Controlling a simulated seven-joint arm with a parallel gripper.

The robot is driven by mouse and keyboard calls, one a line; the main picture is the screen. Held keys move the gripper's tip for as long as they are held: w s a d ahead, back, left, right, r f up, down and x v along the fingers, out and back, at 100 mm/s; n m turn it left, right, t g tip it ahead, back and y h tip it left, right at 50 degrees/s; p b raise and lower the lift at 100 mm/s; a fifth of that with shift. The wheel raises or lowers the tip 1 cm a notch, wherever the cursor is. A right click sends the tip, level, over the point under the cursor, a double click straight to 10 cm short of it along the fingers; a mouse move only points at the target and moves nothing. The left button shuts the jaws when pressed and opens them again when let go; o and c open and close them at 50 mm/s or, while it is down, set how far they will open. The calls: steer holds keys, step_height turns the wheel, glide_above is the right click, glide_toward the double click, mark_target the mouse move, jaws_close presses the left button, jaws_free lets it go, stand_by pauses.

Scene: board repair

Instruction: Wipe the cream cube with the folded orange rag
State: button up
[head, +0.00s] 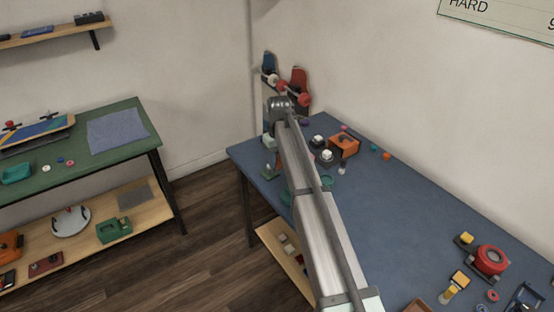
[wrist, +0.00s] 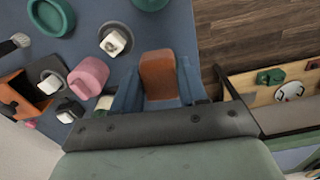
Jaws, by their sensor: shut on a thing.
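In the wrist view, my gripper (wrist: 158,80) is shut on the folded orange rag (wrist: 158,75), a brown-orange block shape between the two blue fingers. It is held over the left edge area of the blue table, with the floor seen to its right. Several pale cubes show left of the gripper: one on a dark round base (wrist: 113,43), one on a grey base (wrist: 50,84), and one close beside the left finger (wrist: 103,102). I cannot tell which is the cream cube. In the head view, pale cubes (head: 327,154) sit on dark bases right of my arm, which partly hides the gripper.
The blue table (head: 400,205) also holds an orange box (head: 344,146) and a red round part (head: 490,259). A pink piece (wrist: 88,76) and a teal ring (wrist: 50,16) lie near the cubes. A green table (head: 75,165) stands apart at left. The table's middle is fairly clear.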

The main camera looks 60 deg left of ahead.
steer(key=w+d+r+n, duration=0.1)
steer(key=w+d+n, duration=0.3)
steer(key=w+n, duration=0.45)
steer(key=shift+n, duration=0.35)
steer(key=shift+s+f, duration=0.1)
steer(key=shift+f, duration=3.15)
steer(key=shift+a+f, duration=0.1)
steer(key=shift+f, duration=0.55)
steer(key=shift+s+a+r, duration=0.1)
steer(key=shift+s+a, duration=0.25)
steer(key=shift+a, duration=0.5)
steer(key=shift+c, duration=0.4)
steer(key=shift+s+a, duration=0.2)
steer(key=shift+a, duration=0.3)
steer(key=shift+s+a, duration=0.2)
steer(key=shift+a, duration=0.3)
steer(key=d, duration=0.2)
steer(key=w+d, duration=0.1)
steer(key=shift+w+d, duration=0.2)
steer(key=shift+d, duration=0.2)
step_height(320, 180, up, 8)
